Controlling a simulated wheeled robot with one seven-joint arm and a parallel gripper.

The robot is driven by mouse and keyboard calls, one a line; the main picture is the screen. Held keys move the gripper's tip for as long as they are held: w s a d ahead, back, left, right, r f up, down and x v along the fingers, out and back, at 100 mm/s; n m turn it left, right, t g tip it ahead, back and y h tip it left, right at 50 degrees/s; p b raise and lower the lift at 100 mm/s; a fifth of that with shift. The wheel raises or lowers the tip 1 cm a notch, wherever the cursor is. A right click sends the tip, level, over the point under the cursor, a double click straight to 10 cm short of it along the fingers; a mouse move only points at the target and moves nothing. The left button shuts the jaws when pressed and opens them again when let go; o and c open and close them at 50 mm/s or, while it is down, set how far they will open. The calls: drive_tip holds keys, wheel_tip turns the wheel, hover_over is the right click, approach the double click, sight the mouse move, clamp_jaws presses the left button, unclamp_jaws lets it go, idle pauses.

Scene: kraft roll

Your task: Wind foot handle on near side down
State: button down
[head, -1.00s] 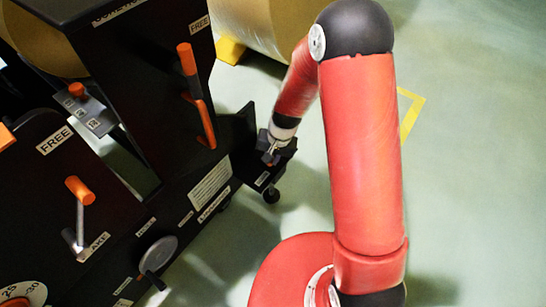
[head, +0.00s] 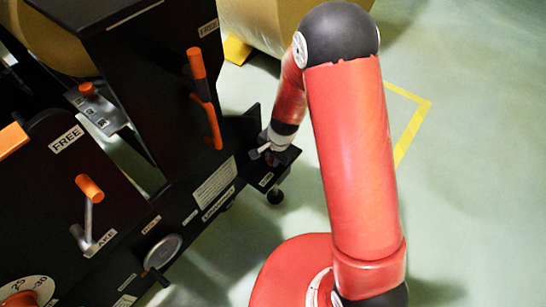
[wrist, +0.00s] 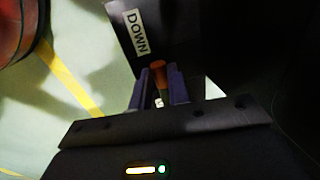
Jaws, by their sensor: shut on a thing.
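My gripper (wrist: 159,90) is shut on the orange foot handle (wrist: 158,70) in the wrist view, with one dark finger on each side of it. A label reading DOWN is on the dark panel just beyond the handle. In the head view my gripper (head: 268,146) is at the low outer corner of the black machine, above a foot (head: 275,197) with a dark round end near the floor. A short pale bar shows beside the gripper there. The handle's orange grip is hidden in the head view.
The black machine (head: 180,190) fills the left, with an orange lever (head: 205,100), a small orange-topped crank (head: 90,188) and a round handwheel (head: 162,252). A kraft roll (head: 262,25) stands behind. Open green floor with yellow tape (head: 415,125) lies to the right.

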drive_tip(key=c, duration=1.3)
unclamp_jaws()
drive_tip(key=shift+c, duration=0.2)
wheel_tip(320, 180, up, 8)
drive_tip(key=d+p, duration=0.1)
drive_tip(key=shift+s+f, duration=0.15)
drive_tip(key=shift+s, duration=0.3)
drive_tip(key=shift+d, duration=0.1)
drive_tip(key=s+d+r+n+t, duration=0.1)
drive_tip(key=s+d+r+n, duration=0.15)
drive_tip(key=r, duration=0.65)
drive_tip(key=s+d+r+n+t, duration=0.15)
drive_tip(key=s+d+r, duration=0.25)
drive_tip(key=r, duration=0.6)
drive_tip(key=s+d+r+n+t+h, duration=0.1)
drive_tip(key=s+d+r+n, duration=0.1)
drive_tip(key=s, duration=0.4)
drive_tip(key=s+d+r+n+p, duration=0.1)
drive_tip(key=s+d+r, duration=0.4)
drive_tip(key=s+r, duration=0.1)
drive_tip(key=shift+s+d+r+n+t+h, duration=0.25)
drive_tip(key=shift+s+n+t+h, duration=0.15)
drive_tip(key=shift+s, duration=0.1)
